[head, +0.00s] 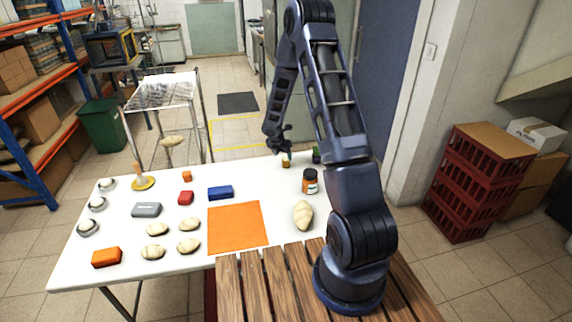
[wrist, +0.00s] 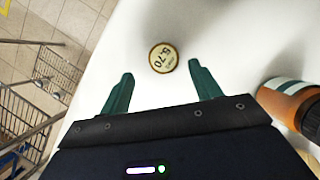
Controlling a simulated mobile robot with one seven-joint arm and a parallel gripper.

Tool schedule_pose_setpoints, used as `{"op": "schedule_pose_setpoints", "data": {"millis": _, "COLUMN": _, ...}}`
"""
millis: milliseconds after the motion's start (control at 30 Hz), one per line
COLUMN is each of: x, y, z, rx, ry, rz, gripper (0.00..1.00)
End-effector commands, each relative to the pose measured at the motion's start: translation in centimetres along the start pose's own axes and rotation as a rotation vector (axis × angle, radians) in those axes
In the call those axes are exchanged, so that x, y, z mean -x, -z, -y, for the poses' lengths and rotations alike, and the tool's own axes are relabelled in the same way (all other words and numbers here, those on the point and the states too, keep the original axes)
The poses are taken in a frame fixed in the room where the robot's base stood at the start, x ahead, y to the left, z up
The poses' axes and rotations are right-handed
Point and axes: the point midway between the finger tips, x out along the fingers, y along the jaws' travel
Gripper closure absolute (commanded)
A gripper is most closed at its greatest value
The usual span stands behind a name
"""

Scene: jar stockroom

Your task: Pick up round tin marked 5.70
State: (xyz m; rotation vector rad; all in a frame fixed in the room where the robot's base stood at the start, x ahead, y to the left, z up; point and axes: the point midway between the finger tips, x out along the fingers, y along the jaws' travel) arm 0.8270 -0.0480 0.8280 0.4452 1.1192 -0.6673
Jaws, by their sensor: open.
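The round tin (wrist: 163,57) marked 5.70 shows in the wrist view from above, with a pale lid and a gold rim. It stands upright on the white table, just beyond and between the fingertips. My gripper (wrist: 160,72) is open and empty, one green finger on each side. In the head view my gripper (head: 285,150) hangs over the far edge of the table, and a small yellowish thing just below it (head: 286,164) appears to be the tin, partly hidden by the fingers.
A brown jar (head: 310,181) with a dark lid stands close by; it also shows at the right of the wrist view (wrist: 292,105). A dark green thing (head: 316,156) is behind it. An orange mat (head: 237,226) and a pale loaf-shaped thing (head: 303,215) lie nearer.

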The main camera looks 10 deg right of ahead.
Motion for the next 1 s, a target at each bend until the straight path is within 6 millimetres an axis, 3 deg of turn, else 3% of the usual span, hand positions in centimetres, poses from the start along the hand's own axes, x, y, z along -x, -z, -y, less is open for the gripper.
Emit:
{"op": "schedule_pose_setpoints", "data": {"millis": 267, "x": -1.8, "y": -0.1, "z": 0.2, "rx": 0.000, "ry": 0.001, "rz": 0.000, "gripper": 0.37}}
{"op": "schedule_pose_setpoints", "data": {"millis": 600, "x": -5.8, "y": -0.2, "z": 0.7, "rx": -0.001, "ry": 0.000, "rz": 0.000, "gripper": 0.37}}
{"op": "schedule_pose_setpoints", "data": {"millis": 833, "x": -5.9, "y": -0.3, "z": 0.7, "rx": -0.002, "ry": 0.000, "rz": 0.001, "gripper": 0.37}}
{"op": "schedule_pose_setpoints", "data": {"millis": 1000, "x": -5.9, "y": -0.3, "z": 0.7, "rx": -0.002, "ry": 0.000, "rz": 0.001, "gripper": 0.68}}
